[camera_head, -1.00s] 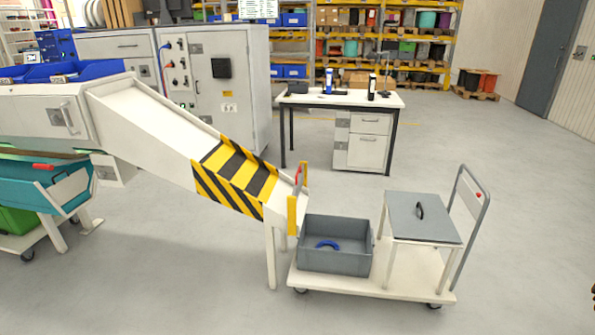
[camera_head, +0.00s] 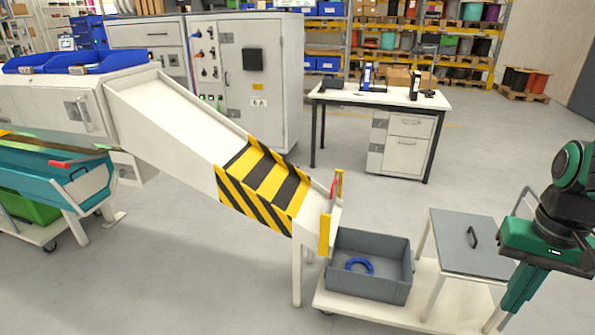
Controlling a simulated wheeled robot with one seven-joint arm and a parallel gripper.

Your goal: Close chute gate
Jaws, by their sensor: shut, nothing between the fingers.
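The white chute (camera_head: 185,125) slopes down to the right, with a yellow and black striped section (camera_head: 262,185) near its lower end. At its mouth stands the chute gate, with yellow side posts (camera_head: 324,234) and a red part (camera_head: 333,188) between them. The gate panel is too small to make out clearly. My gripper (camera_head: 510,306), green and black, is at the right edge, pointing down beside the cart. It is shut and empty, well to the right of the gate and apart from it.
A grey bin (camera_head: 370,288) holding a blue ring (camera_head: 359,266) sits below the chute mouth on a white cart (camera_head: 395,312). A grey-topped stand (camera_head: 465,243) with a black handle lies between bin and gripper. A white desk (camera_head: 385,97) stands behind; the floor between is clear.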

